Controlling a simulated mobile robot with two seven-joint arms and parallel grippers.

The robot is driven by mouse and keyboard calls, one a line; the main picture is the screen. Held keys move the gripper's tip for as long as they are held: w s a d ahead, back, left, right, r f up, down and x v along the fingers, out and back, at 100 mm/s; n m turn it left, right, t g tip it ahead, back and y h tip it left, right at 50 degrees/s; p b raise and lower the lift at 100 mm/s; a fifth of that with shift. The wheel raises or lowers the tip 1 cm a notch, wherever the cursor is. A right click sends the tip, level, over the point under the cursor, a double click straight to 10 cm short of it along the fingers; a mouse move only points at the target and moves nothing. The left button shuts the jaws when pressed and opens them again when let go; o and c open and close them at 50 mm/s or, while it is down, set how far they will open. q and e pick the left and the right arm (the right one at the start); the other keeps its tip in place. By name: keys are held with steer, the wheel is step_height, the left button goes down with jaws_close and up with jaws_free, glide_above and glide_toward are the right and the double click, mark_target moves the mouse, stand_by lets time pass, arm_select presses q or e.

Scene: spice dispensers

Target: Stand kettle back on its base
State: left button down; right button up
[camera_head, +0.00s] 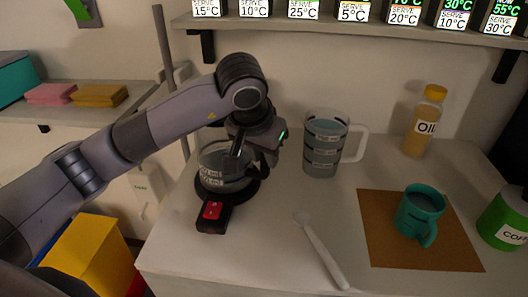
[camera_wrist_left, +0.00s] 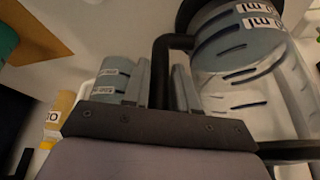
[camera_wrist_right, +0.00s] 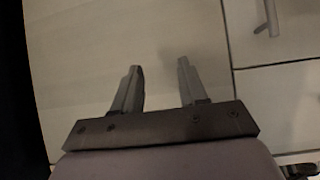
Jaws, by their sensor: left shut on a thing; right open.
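The clear kettle (camera_head: 220,168) with measuring marks is upright over its round black base (camera_head: 250,194), which has a red switch (camera_head: 212,210) at the front. I cannot tell whether the kettle rests on the base or is just above it. My left gripper (camera_head: 240,147) is shut on the kettle's black handle, which shows between the fingers in the left wrist view (camera_wrist_left: 160,75). The kettle body (camera_wrist_left: 240,40) is at upper right there. My right gripper (camera_wrist_right: 160,75) is open and empty, facing a pale cabinet front.
A measuring jug of liquid (camera_head: 324,145) stands right of the kettle. A white spoon (camera_head: 322,252) lies in front. A teal mug (camera_head: 418,212) stands on a brown mat (camera_head: 385,245). An oil bottle (camera_head: 423,125) and a green jar (camera_head: 503,220) are at the right. A shelf (camera_head: 350,28) hangs above.

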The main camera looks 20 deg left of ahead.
arm_select(q)
steer(key=shift+r, duration=0.1)
steer(key=c, duration=0.9)
jaws_free()
steer(key=shift+f, duration=0.2)
steer(key=shift+r, duration=0.15)
steer(key=shift+s+r, duration=0.1)
steer(key=shift+r, duration=0.25)
steer(key=v, duration=1.1)
steer(key=shift+s+r, duration=0.1)
steer(key=shift+r, duration=0.05)
